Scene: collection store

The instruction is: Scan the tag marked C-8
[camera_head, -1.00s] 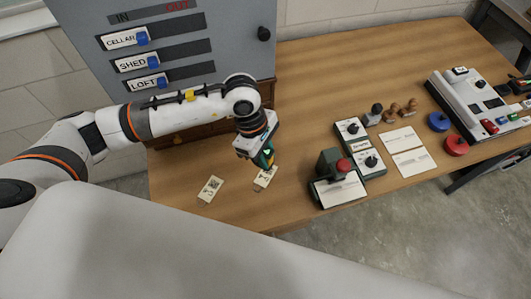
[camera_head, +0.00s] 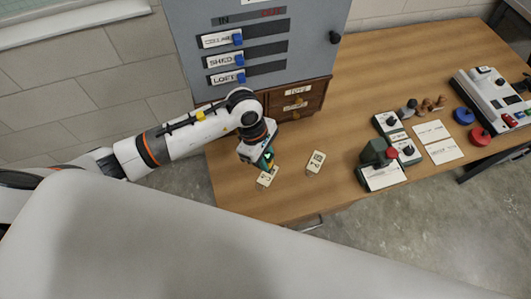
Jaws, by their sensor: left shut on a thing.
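Two small cream tags lie on the wooden desk. The left tag (camera_head: 266,178) is just below my left gripper, and the right tag (camera_head: 316,162) lies a little apart to its right. Both carry dark markings too small to read surely, so I cannot tell which is C-8. My left gripper (camera_head: 267,159) is shut on a small dark green handheld device (camera_head: 269,161), pointing down close to the left tag. I cannot tell whether the device touches the tag. My right gripper is out of view.
A grey board (camera_head: 262,50) with blue sliders stands behind, above a wooden drawer unit (camera_head: 300,98). A green stamping device (camera_head: 376,155) with a red knob, dial boxes, cards and stamps are to the right. A grey machine (camera_head: 490,98) stands farther right. The desk's front edge is near the tags.

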